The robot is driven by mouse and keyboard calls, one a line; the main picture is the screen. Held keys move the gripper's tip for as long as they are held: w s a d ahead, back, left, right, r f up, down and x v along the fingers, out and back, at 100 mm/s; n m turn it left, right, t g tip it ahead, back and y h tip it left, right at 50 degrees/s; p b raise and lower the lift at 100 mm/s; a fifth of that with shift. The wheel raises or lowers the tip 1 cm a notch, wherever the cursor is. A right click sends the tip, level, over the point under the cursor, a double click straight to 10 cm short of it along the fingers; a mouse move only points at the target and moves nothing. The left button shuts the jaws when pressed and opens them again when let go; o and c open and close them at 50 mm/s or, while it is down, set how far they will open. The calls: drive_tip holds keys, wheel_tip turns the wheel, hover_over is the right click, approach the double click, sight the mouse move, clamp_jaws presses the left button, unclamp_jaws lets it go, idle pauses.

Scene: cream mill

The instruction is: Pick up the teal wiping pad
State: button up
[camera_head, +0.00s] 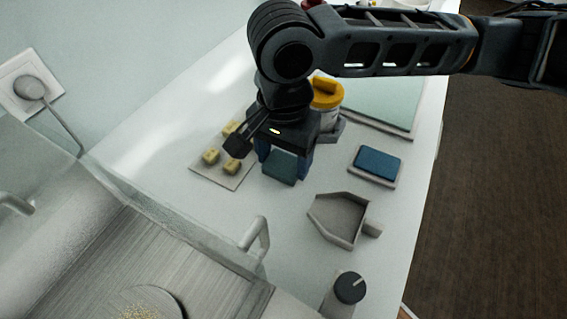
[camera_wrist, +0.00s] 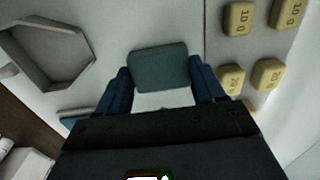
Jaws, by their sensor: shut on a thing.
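The teal wiping pad (camera_head: 281,168) is between the two blue fingers of my gripper (camera_head: 285,165) in the head view. In the wrist view the pad (camera_wrist: 158,66) shows as a dark teal rounded block, with a finger of my gripper (camera_wrist: 160,88) against each side. My gripper points down and is shut on the pad. I cannot tell clearly whether the pad touches the counter or is just above it.
Yellow weights (camera_head: 211,156) sit on a pale mat left of my gripper. A blue pad on a grey tray (camera_head: 391,180) lies to the right. A grey scoop-shaped tray (camera_head: 339,221) stands nearer. A yellow-lidded jar (camera_head: 327,95) is behind. A black-topped knob (camera_head: 349,288) is in front.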

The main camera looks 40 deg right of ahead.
sight(283, 163)
drive_tip(key=c, duration=0.4)
wheel_tip(283, 163, up, 10)
drive_tip(key=shift+r+p, duration=0.1)
drive_tip(key=shift+p, duration=1.05)
